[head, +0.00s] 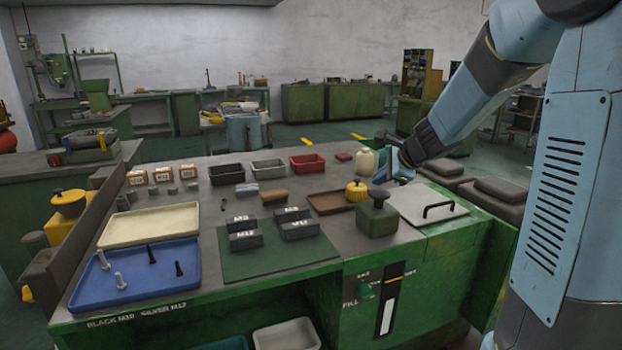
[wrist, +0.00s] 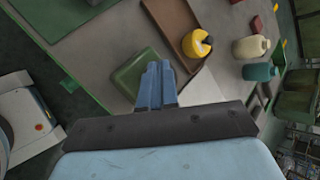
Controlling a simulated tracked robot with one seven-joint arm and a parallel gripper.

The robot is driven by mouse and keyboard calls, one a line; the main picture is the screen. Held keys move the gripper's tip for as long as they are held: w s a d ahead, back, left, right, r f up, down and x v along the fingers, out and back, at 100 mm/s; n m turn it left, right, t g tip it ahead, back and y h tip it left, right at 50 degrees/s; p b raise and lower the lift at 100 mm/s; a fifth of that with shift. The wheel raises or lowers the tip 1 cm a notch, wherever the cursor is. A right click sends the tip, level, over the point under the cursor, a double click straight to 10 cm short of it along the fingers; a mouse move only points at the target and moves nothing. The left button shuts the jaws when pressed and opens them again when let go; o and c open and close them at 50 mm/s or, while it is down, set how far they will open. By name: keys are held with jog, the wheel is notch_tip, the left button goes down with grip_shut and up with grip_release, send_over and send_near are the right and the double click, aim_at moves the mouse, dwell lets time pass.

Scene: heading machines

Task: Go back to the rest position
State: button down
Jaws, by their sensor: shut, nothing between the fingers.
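My gripper (head: 397,168) is over the right part of the green workbench, behind the dark green box with a round black top (head: 377,216) and near the cream bottle (head: 367,160). In the wrist view my gripper (wrist: 159,68) shows its blue fingers shut together with nothing between them. The green box (wrist: 138,78) lies just beyond the fingers there. The yellow knobbed pot (wrist: 196,43) and the cream bottle (wrist: 251,46) also show in the wrist view, with a teal bottle (wrist: 259,71) beside them.
A grey plate with a black handle (head: 436,204) lies at the bench's right end. A blue tray (head: 137,270) with several bolts and a cream tray (head: 150,226) are at the left. Black marked blocks stand on a green mat (head: 279,259). Small bins (head: 307,163) line the back.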

jog(key=s+r+n+g+h, duration=0.1)
jog(key=s+r+n+h, duration=0.1)
jog(key=s+n, duration=0.7)
jog(key=s+d+r+n+g+h, duration=0.1)
jog(key=s+r+n, duration=0.3)
jog(key=s, duration=2)
jog(key=n+h, duration=0.1)
jog(key=n, duration=0.4)
jog(key=shift+r+n+h, duration=0.25)
jog(key=shift+n+h, duration=0.15)
jog(key=shift+w+d, duration=0.1)
